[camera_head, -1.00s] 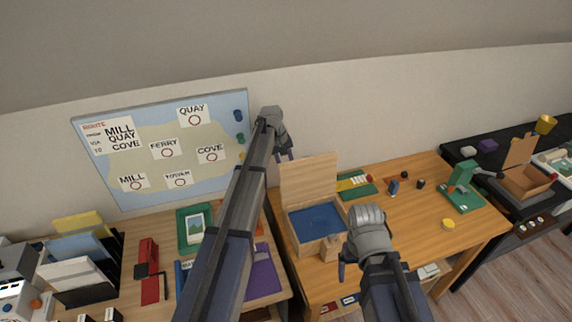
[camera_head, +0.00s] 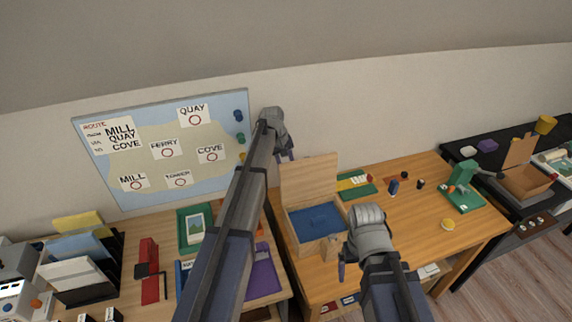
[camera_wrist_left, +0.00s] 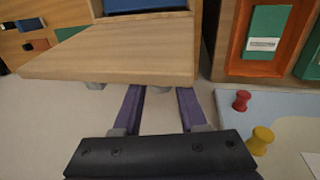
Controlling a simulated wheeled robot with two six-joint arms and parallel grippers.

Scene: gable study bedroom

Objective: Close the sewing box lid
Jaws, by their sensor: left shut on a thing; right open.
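The sewing box (camera_head: 293,238) is a light wooden box with a blue inside, standing on the wooden desk. Its lid (camera_head: 308,177) stands up open at the back; in the left wrist view the lid (camera_wrist_left: 105,55) fills the upper left. My left gripper (camera_head: 285,156) is at the lid's upper left corner, shut on the lid, its fingertips partly hidden behind the board.
The map board (camera_head: 160,150) is on the wall at left, with pins near my left gripper. A green tray (camera_head: 183,240) and purple tray (camera_head: 263,275) lie on the left desk. A green machine (camera_head: 460,180) stands at right.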

